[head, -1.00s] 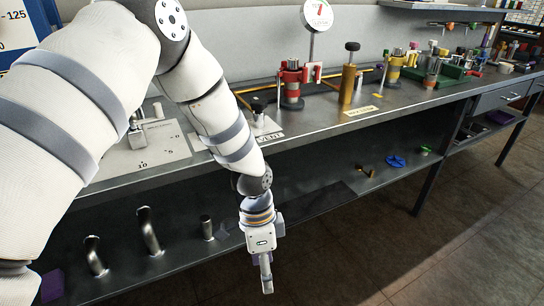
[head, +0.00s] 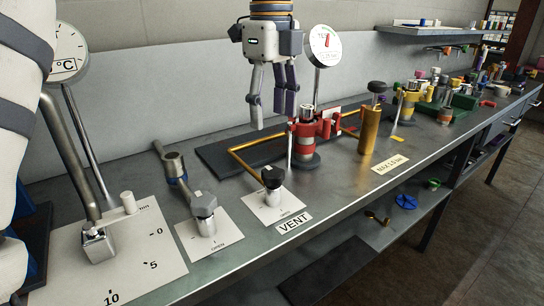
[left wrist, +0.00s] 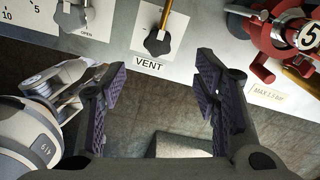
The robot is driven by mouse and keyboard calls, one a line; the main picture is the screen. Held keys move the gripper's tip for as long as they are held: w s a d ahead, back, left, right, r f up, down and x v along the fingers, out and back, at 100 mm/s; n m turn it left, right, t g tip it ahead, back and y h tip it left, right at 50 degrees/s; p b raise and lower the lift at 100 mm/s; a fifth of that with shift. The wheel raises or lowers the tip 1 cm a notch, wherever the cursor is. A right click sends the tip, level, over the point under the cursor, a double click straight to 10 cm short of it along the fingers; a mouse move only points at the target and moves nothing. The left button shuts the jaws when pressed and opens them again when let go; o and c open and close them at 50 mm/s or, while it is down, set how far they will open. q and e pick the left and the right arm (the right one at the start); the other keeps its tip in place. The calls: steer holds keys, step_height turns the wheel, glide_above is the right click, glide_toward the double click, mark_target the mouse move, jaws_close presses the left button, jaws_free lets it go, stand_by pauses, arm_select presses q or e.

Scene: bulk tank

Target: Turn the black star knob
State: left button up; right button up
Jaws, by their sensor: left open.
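The black star knob (head: 272,177) sits on a small white plate (head: 273,206) on the bench, above a label reading VENT. A brass pipe runs to it from behind. My left gripper (head: 272,108) is open, empty and pointing down, above and behind the knob in the head view, not touching it. In the left wrist view the knob (left wrist: 157,42) shows beyond the spread fingers (left wrist: 165,92), near the top middle, with its whole top visible.
Left of the knob stands a lever valve (head: 203,205) on an OPEN plate. Further left is a handle on a numbered plate (head: 155,255). A red valve (head: 306,135), dial gauge (head: 325,45) and brass cylinder (head: 369,130) stand to the right. The bench's front edge borders open floor.

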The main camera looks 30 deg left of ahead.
mark_target(272, 171)
arm_select(q)
steer(key=f, duration=1.1)
steer(key=shift+s+d+f, duration=0.15)
steer(key=shift+d+f, duration=0.05)
steer(key=shift+f, duration=0.2)
steer(key=c, duration=1.2)
